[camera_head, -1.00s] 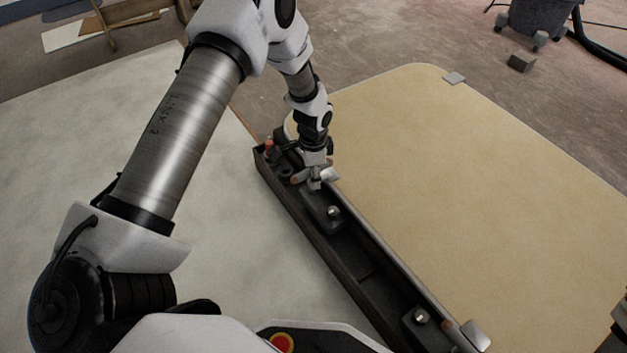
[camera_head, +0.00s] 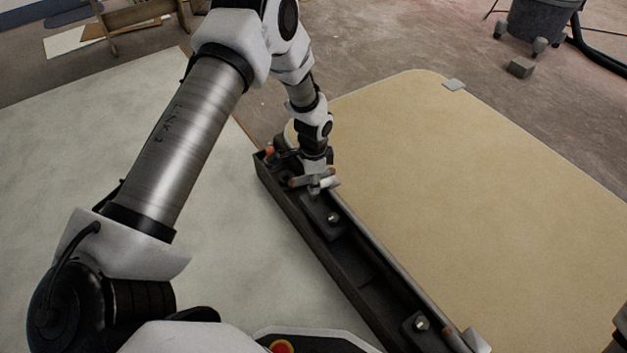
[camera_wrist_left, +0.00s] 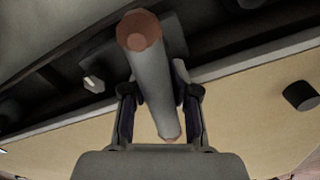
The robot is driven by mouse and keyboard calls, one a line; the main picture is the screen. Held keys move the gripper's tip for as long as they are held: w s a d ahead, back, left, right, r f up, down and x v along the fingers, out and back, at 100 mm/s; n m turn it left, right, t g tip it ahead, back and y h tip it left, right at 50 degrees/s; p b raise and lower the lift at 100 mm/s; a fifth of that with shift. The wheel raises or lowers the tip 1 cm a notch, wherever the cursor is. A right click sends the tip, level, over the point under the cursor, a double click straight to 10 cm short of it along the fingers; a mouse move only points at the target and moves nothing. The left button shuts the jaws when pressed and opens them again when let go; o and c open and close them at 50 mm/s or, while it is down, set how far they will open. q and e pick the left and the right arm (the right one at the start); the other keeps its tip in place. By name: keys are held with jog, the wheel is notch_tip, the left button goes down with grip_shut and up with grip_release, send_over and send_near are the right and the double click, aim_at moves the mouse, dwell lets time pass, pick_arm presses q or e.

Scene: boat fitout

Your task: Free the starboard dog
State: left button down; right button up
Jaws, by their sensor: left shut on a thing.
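A grey bar handle with copper-coloured ends, the dog's handle (camera_head: 326,183), lies across the far end of a long dark channel (camera_head: 297,213). My left gripper (camera_head: 315,178) comes down on it from above and is shut on it. In the left wrist view the handle (camera_wrist_left: 152,80) runs lengthwise between the two fingers of the gripper (camera_wrist_left: 160,115), its copper end towards the camera. A second, similar handle (camera_head: 475,341) is at the near end of the channel, with nothing on it. My right gripper is not visible.
A tan panel (camera_head: 480,190) lies right of the channel, a pale panel (camera_head: 70,190) left of it. Bolted dark blocks (camera_head: 325,222) sit in the channel.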

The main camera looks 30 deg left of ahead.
pick_arm(q)
jog(key=m+p, duration=0.2)
jog(key=shift+s+r+m, duration=0.1)
jog(key=shift+r+m, duration=0.05)
jog(key=shift+m, duration=0.25)
jog(key=m+p, duration=0.1)
jog(key=m, duration=0.2)
jog(key=shift+d+m, duration=0.1)
jog(key=shift+m, duration=0.2)
jog(key=m, duration=0.4)
jog(key=shift+s, duration=0.1)
jog(key=m, duration=0.6)
jog(key=shift+f+m, duration=0.2)
jog(key=shift+m, duration=0.2)
jog(key=c, duration=1)
grip_release()
jog(key=shift+r, duration=0.15)
jog(key=shift+c, duration=0.2)
